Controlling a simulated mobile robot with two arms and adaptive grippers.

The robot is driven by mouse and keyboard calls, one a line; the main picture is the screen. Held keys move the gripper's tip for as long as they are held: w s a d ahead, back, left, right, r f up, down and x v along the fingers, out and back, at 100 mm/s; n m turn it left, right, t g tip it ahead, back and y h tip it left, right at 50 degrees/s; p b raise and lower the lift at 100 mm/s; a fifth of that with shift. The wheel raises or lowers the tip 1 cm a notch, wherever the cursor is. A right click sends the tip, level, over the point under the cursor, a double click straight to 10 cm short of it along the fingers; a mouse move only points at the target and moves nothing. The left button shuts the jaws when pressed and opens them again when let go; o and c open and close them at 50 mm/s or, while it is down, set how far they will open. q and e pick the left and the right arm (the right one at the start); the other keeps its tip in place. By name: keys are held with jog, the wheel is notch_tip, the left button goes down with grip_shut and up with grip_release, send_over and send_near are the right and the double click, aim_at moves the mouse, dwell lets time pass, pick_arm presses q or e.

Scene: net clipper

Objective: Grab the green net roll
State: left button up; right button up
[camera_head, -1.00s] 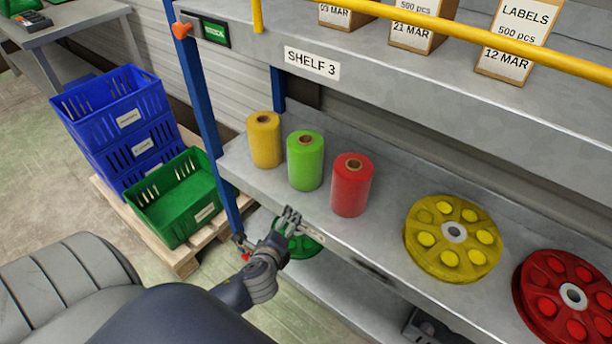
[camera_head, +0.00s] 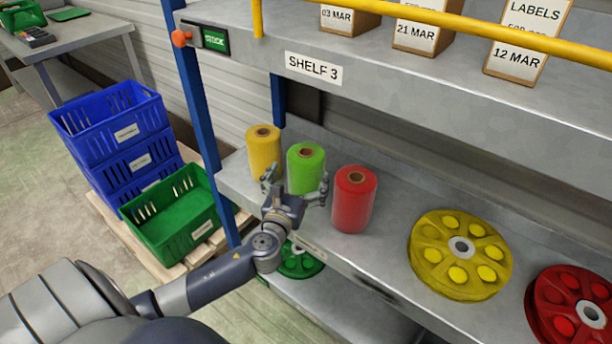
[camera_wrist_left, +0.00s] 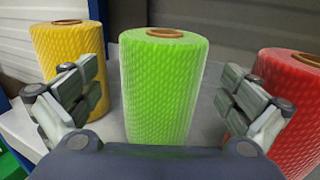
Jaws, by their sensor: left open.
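The green net roll (camera_head: 306,168) stands upright on the middle shelf, between a yellow roll (camera_head: 264,147) and a red roll (camera_head: 353,200). My left gripper (camera_head: 297,182) is open at the shelf's front edge, facing the green roll. In the left wrist view the green roll (camera_wrist_left: 161,88) stands centred ahead between the two spread fingers. The left finger overlaps the yellow roll (camera_wrist_left: 72,62) in that view and the right finger overlaps the red roll (camera_wrist_left: 292,100). I cannot tell whether they touch. The green roll's lower front is partly hidden by my gripper in the head view. My right gripper is not in view.
A yellow reel (camera_head: 460,254) and a red reel (camera_head: 575,308) lie on the same shelf to the right. A green reel (camera_head: 298,262) is below. The upper shelf (camera_head: 420,85) overhangs behind. A blue post (camera_head: 200,100) and crates (camera_head: 178,212) stand left.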

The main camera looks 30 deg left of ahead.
pick_arm(q)
jog(key=x, duration=0.5)
jog(key=shift+d+b, duration=0.1)
jog(key=shift+b, duration=0.2)
jog(key=c, duration=1.3)
pick_arm(e)
jog(key=shift+w+r, duration=0.25)
jog(key=shift+r, duration=0.3)
jog(key=shift+w+r, duration=0.25)
jog(key=shift+r, duration=0.25)
